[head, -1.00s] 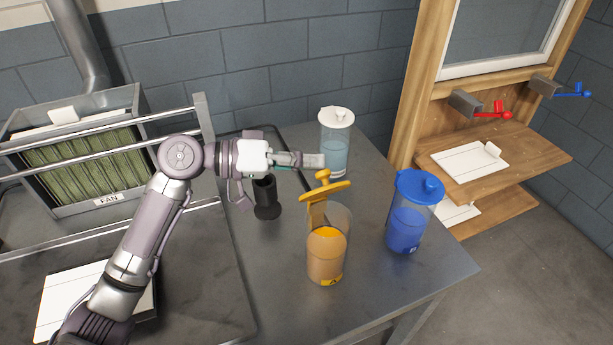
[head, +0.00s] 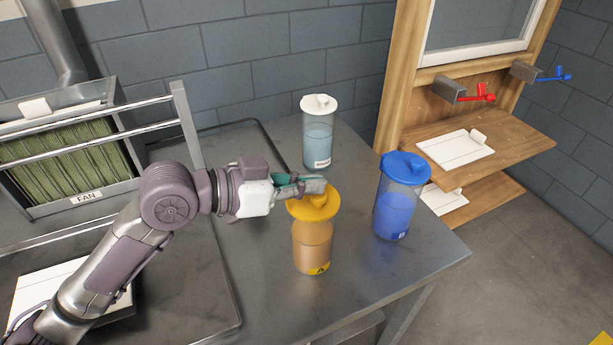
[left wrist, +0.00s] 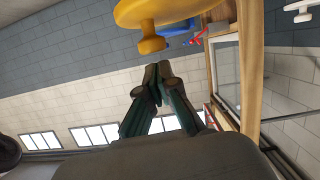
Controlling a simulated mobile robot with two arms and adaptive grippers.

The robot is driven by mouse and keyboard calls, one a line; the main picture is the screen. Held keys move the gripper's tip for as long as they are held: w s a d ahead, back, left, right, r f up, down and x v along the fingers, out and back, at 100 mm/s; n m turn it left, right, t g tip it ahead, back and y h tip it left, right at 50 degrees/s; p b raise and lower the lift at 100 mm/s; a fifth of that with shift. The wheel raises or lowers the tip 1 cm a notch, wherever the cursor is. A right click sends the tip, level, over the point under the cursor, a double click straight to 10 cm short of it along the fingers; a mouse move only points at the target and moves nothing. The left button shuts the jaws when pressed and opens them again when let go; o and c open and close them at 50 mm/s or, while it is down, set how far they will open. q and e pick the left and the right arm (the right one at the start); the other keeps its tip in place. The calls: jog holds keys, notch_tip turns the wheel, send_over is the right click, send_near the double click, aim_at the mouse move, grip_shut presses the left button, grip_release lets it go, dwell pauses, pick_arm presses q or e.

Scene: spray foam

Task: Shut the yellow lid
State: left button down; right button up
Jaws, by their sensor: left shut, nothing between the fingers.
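The yellow lid (head: 306,212) lies roughly flat across the top of the clear jar with orange contents (head: 312,248). I cannot tell whether its rim is fully seated. My left gripper (head: 318,186) is shut and empty, at the lid's far left edge beside its knob; touching or just above, I cannot tell. In the left wrist view the yellow lid (left wrist: 175,10) and its knob show at the top, beyond the closed fingertips (left wrist: 157,75). My right gripper is not in view.
A blue-lidded jar (head: 397,205) stands right of the yellow one. A white-lidded jar (head: 319,140) stands behind. A wooden stand (head: 500,150) with red and blue levers is at the right. A fan box (head: 65,165) is at the left. The table front right is clear.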

pick_arm(q)
jog(key=shift+s+d+f+m+t, duration=0.15)
jog(key=shift+s+f+m+t, duration=0.25)
jog(key=shift+f+m, duration=0.15)
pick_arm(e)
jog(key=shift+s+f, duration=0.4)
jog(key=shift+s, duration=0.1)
